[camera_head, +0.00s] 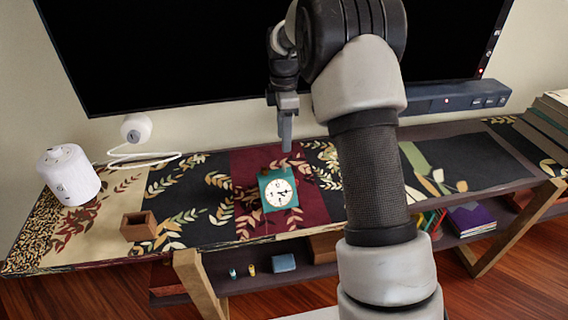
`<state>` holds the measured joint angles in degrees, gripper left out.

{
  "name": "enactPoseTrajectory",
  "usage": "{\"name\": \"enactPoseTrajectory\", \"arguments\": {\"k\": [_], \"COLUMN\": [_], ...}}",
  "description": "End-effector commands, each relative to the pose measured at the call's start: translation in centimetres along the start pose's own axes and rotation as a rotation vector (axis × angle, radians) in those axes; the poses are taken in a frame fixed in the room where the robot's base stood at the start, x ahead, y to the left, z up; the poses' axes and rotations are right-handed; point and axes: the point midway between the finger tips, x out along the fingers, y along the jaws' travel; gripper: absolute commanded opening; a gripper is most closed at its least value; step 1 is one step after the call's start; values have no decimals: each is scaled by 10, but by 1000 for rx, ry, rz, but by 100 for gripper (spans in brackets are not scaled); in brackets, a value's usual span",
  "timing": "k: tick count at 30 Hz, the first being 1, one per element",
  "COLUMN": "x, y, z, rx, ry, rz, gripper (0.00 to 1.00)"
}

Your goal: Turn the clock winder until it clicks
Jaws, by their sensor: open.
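The clock (279,190) is a small teal box with a round white face, standing on the patterned runner on the shelf top. Its face is turned towards me. The clock's winder cannot be made out in this view. My gripper (286,142) points down, just above and behind the clock as seen here, apart from it. Its fingers show edge-on and look like one narrow piece, with nothing seen between them. It is open.
A white cylinder (68,175) and a small brown open box (138,226) stand to the left. A large black screen (190,50) and a dark soundbar (455,97) are behind. Books (543,130) are stacked at right.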

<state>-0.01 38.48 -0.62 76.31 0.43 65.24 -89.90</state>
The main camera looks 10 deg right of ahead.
Motion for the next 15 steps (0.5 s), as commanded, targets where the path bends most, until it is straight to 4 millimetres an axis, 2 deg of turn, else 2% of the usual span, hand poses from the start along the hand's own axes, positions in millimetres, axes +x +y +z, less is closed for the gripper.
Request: {"name": "enactPoseTrajectory", "arguments": {"k": [1, 6, 9, 15], "x": [15, 51, 69, 90], "y": [-1, -1, -1, 0], "z": [0, 0, 0, 0], "rx": [0, -1, 0, 1], "ry": [0, 0, -1, 0], "rz": [-3, -3, -2, -1], "gripper": [42, 42, 42, 42]}}
